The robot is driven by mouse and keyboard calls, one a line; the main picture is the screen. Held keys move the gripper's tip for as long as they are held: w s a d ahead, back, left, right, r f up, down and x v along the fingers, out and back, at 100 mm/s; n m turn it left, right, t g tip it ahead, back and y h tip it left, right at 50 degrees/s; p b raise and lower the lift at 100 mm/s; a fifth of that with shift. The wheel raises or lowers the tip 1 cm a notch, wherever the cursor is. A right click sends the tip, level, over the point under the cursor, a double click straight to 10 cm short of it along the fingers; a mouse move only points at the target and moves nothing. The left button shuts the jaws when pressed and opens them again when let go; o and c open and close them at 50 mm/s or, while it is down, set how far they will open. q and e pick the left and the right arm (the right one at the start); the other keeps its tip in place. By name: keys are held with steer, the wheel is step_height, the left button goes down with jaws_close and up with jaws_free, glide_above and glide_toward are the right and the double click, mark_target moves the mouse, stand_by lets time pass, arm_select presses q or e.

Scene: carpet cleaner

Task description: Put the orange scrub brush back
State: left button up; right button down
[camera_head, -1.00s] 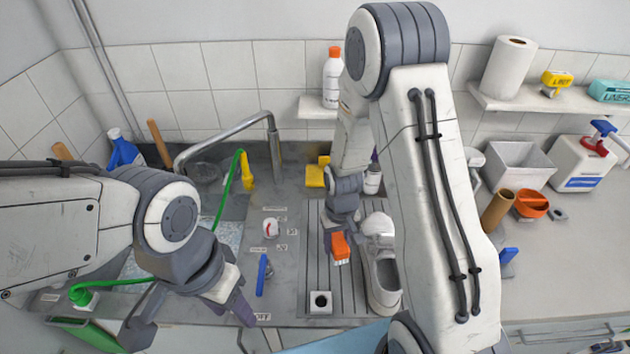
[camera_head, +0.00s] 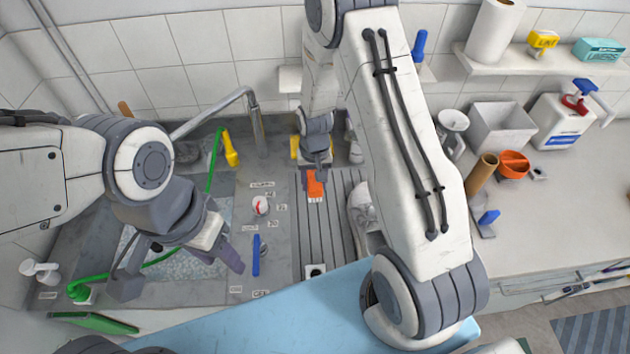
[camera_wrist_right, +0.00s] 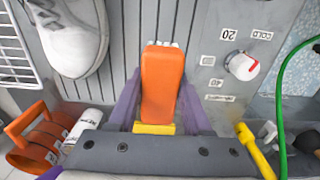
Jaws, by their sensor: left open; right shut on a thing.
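The orange scrub brush (camera_head: 314,184) with white bristles is held by my right gripper (camera_head: 315,164), over the upper left part of the ribbed drainboard. In the right wrist view the brush (camera_wrist_right: 162,85) sits between the purple fingers of my right gripper (camera_wrist_right: 155,100), bristles pointing away from the wrist. A yellow thing (camera_wrist_right: 154,128) shows just behind the brush there; it also shows beside the right gripper in the head view (camera_head: 295,148). My left gripper (camera_head: 180,270) is open and empty above the sink area at left.
A white shoe (camera_head: 362,207) stands on the drainboard (camera_head: 335,225), partly hidden by my right arm. A dial (camera_head: 260,205) and a blue handle (camera_head: 256,255) are left of it. The faucet (camera_head: 215,115) arches behind. A yellow brush (camera_head: 230,150) and green hose (camera_head: 214,160) lie near the sink.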

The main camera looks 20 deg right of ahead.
mark_target(315, 207)
steer(key=shift+f+b, duration=3.15)
steer(key=shift+f, duration=1)
steer(key=shift+f, duration=0.25)
steer(key=shift+c, duration=1.3)
jaws_free()
steer(key=shift+r, duration=0.1)
